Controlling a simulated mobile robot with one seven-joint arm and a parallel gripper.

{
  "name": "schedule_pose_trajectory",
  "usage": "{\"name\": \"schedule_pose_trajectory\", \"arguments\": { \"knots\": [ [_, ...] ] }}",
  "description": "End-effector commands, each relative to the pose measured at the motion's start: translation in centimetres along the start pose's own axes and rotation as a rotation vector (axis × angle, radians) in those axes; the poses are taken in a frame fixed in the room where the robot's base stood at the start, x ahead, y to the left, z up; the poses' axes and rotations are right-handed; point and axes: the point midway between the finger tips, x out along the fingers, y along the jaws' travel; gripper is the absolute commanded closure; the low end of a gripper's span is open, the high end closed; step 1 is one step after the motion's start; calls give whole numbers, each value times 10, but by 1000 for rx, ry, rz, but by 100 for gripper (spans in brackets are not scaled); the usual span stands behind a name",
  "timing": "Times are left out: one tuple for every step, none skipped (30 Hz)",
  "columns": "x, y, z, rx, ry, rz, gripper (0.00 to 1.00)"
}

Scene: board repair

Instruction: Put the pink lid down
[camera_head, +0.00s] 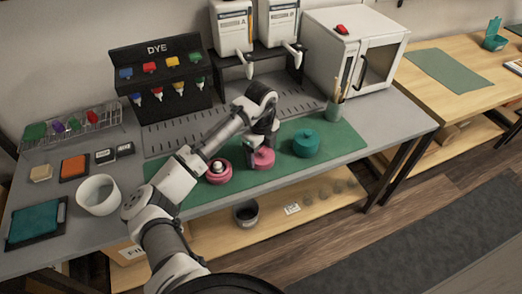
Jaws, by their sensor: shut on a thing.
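The pink lid (264,159) is at the middle of the green mat (335,138) on the grey bench. My gripper (261,148) points down over the lid and is shut on it. Whether the lid touches the mat or is just above it, I cannot tell. A round pink container (218,175) stands on the mat to the left, with something whitish and dark showing at its top. Part of the lid's top is hidden by my gripper.
A teal lidded pot (306,143) stands right of the lid, and a green cup with tools (333,112) behind it. The dye rack (160,80), dispensers (232,27) and white oven (350,50) line the back. A white bowl (98,196) stands left.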

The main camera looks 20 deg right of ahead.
Motion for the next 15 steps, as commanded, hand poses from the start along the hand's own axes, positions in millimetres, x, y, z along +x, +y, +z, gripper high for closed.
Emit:
{"name": "schedule_pose_trajectory", "arguments": {
  "knots": [
    [1,0,0,0,0,0,50],
    [2,0,0,0,0,0,50],
    [3,0,0,0,0,0,50],
    [4,0,0,0,0,0,50],
    [3,0,0,0,-1,0,24],
    [3,0,0,0,-1,0,19],
    [3,0,0,0,-1,0,15],
    [3,0,0,0,-1,0,11],
    [3,0,0,0,0,0,7],
    [3,0,0,0,0,0,7],
    [3,0,0,0,0,0,7],
    [3,0,0,0,0,0,7],
    [3,0,0,0,0,0,7],
    [3,0,0,0,0,0,7],
    [3,0,0,0,0,0,7]
  ]
}}
